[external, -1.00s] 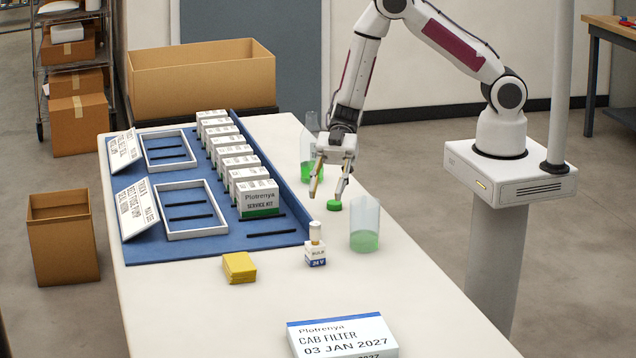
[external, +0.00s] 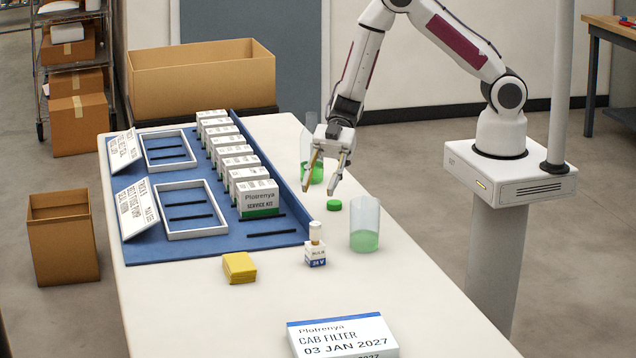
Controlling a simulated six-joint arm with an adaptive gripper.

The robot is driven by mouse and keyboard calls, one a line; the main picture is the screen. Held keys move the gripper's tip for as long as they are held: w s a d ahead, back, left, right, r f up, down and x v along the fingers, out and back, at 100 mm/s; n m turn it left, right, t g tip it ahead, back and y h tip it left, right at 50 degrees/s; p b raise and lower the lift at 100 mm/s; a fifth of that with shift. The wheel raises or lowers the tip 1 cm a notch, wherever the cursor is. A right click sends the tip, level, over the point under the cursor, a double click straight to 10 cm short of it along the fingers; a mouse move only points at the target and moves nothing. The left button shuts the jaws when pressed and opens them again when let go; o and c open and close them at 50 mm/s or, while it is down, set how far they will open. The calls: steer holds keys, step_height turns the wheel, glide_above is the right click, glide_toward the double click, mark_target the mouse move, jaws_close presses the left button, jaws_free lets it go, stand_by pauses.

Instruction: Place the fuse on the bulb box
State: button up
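The bulb box (external: 315,255), a small white box with a blue band, stands on the table right of the blue mat. A small pale cylinder with a gold-coloured end, which looks like the fuse (external: 315,232), stands upright on top of it. My gripper (external: 320,188) is open and empty. It hangs above the table behind the bulb box, apart from both box and fuse.
A green cap (external: 333,205) and a beaker of green liquid (external: 365,226) are near my gripper; another green-filled vessel (external: 311,160) is behind it. A yellow block (external: 239,268), a cab filter box (external: 342,337) and a row of service kit boxes (external: 258,198) stand around.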

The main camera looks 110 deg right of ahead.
steer(key=w+d+r+m+t+h, duration=0.2)
steer(key=d+r+m+t+h, duration=0.15)
steer(key=d+r+h, duration=0.9)
steer(key=s+d+r+m+g, duration=0.1)
steer(key=s+d+r+m, duration=0.3)
steer(key=s+r, duration=0.6)
steer(key=s+a+m+g+y, duration=0.1)
steer(key=s+a, duration=0.3)
steer(key=s, duration=0.8)
steer(key=s+a+m+g, duration=0.3)
steer(key=s, duration=1)
steer(key=shift+a+y, duration=0.35)
steer(key=shift+a, duration=0.05)
